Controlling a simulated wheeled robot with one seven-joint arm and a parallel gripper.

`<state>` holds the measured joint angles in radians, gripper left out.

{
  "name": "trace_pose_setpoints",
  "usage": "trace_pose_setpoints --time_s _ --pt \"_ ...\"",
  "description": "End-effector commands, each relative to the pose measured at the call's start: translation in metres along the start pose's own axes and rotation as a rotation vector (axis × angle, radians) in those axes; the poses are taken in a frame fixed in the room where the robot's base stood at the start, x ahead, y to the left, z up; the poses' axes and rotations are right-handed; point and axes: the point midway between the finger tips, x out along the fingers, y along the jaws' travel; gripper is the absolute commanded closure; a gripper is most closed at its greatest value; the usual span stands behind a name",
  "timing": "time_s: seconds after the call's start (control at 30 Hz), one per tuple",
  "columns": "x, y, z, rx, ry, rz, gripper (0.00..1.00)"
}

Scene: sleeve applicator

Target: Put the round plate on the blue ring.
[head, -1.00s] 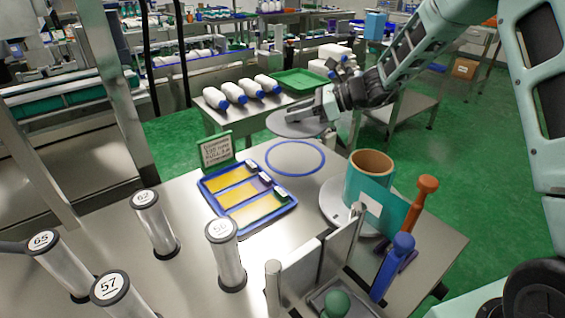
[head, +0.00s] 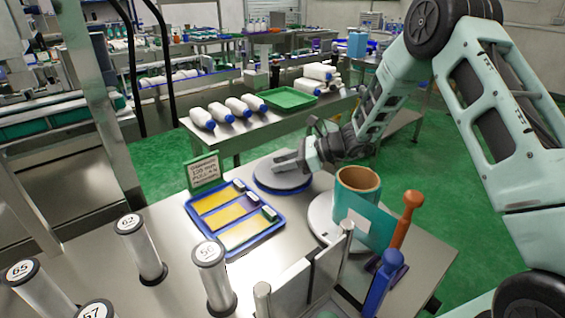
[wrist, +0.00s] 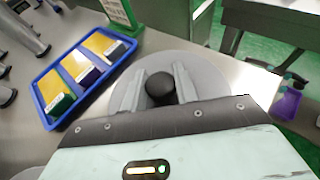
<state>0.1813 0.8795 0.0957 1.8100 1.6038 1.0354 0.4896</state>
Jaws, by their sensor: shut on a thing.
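The round grey plate (head: 278,174) lies flat over the blue ring (head: 262,189) at the back of the steel table in the head view. Only a blue edge of the ring shows around the plate's near and left side. My gripper (head: 282,166) is shut on the plate's knob. In the wrist view the round plate (wrist: 203,76) shows below the fingers, with its black knob (wrist: 160,88) between my gripper's fingertips (wrist: 160,85). The ring is hidden in the wrist view. I cannot tell whether the plate fully touches the table.
A brown-rimmed cylinder (head: 358,180) on a round base stands to the right.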

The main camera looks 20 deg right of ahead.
Motion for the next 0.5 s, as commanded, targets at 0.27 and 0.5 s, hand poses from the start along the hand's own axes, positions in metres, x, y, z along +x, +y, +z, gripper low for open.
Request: trace_pose_setpoints --time_s 0.27,0.5 --pt "0.0008 -0.0001 -0.0026 0.0 0.0 0.0 0.49" --pt "0.0001 0.0 -0.0002 0.0 0.0 0.0 0.49"
